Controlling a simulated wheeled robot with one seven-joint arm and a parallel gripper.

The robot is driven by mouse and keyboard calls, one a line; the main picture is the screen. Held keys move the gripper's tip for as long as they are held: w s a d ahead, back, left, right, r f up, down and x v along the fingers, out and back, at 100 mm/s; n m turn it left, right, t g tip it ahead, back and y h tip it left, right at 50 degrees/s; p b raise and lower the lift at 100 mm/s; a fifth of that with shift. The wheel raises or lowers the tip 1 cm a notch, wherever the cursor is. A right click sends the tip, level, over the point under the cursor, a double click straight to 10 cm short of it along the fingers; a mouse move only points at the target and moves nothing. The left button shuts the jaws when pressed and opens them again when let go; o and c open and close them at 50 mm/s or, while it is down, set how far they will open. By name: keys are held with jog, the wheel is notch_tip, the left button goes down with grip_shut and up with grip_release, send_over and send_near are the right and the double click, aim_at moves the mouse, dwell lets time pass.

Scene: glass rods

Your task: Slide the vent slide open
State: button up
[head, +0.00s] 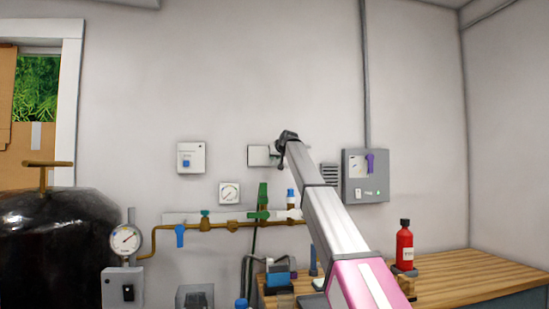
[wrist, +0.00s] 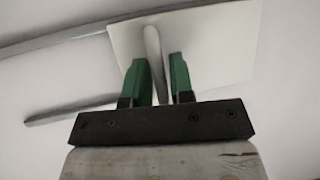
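The vent slide (head: 256,155) shows in the head view as a small pale plate on the wall, partly covered on its right by my gripper (head: 282,146). In the wrist view, the white plate (wrist: 215,42) carries an upright grey bar handle (wrist: 153,50). My gripper's two green fingers (wrist: 158,68) stand on either side of this bar, with a gap showing on each side. The gripper is open; whether either fingertip touches the plate cannot be told.
A grey box with a purple lever (head: 370,163) hangs right of my arm, beside a louvred grille (head: 331,176). A small switch panel (head: 191,158) and gauge (head: 229,193) are left of and below the slide. Brass pipe with valves (head: 232,226) runs lower. A red bottle (head: 404,247) stands on the bench.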

jog(key=shift+w, duration=0.1)
jog(key=shift+f, duration=0.1)
grip_shut()
jog(key=w+d, duration=0.4)
jog(key=d, duration=1.1)
jog(key=shift+w, duration=0.1)
grip_release()
jog(key=shift+a, duration=0.1)
jog(key=v, duration=1.1)
jog(key=shift+w, duration=0.1)
